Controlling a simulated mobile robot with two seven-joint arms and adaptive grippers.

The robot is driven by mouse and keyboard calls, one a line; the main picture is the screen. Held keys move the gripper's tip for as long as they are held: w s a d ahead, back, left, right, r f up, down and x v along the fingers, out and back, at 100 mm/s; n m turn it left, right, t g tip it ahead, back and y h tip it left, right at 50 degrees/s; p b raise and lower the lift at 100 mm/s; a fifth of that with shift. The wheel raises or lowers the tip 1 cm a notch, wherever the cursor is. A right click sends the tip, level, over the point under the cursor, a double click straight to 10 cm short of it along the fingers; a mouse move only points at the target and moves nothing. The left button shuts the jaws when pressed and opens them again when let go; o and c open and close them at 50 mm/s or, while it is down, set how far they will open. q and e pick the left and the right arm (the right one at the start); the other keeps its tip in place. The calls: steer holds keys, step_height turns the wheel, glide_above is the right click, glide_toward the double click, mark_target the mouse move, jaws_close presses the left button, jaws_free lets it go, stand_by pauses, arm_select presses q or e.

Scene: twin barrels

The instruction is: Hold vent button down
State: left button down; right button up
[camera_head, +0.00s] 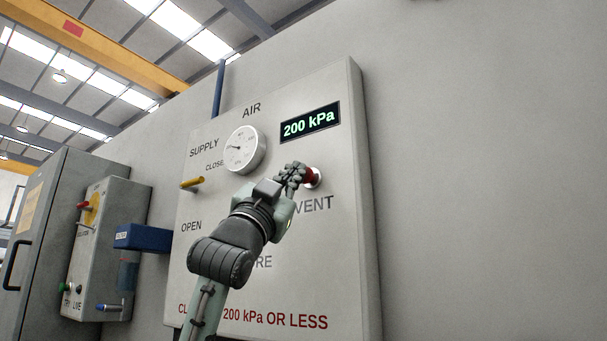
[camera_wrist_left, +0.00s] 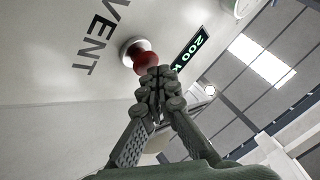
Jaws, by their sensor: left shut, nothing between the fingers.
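The red vent button (camera_head: 311,176) sits in a pale round collar on the grey panel (camera_head: 350,240), just above the VENT label. In the left wrist view the red button (camera_wrist_left: 146,62) shows above my fingertips. My left gripper (camera_head: 295,172) is shut and empty, with its fingertips at the button's face. In the left wrist view its closed fingers (camera_wrist_left: 158,80) overlap the button's lower edge; I cannot tell whether they press it. The display (camera_head: 310,121) reads 200 kPa. My right gripper is not in view.
A round gauge (camera_head: 244,149) and a yellow supply lever (camera_head: 192,183) are on the panel's left side. A blue block (camera_head: 143,238) juts out left of the panel. A smaller control box (camera_head: 103,245) and a grey cabinet stand further left. The wall at right is bare.

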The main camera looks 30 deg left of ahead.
arm_select(q)
steer(key=shift+w, duration=0.45)
stand_by(0.6)
steer(key=shift+s, duration=0.9)
steer(key=shift+s+a, duration=0.2)
steer(key=shift+s, duration=2.35)
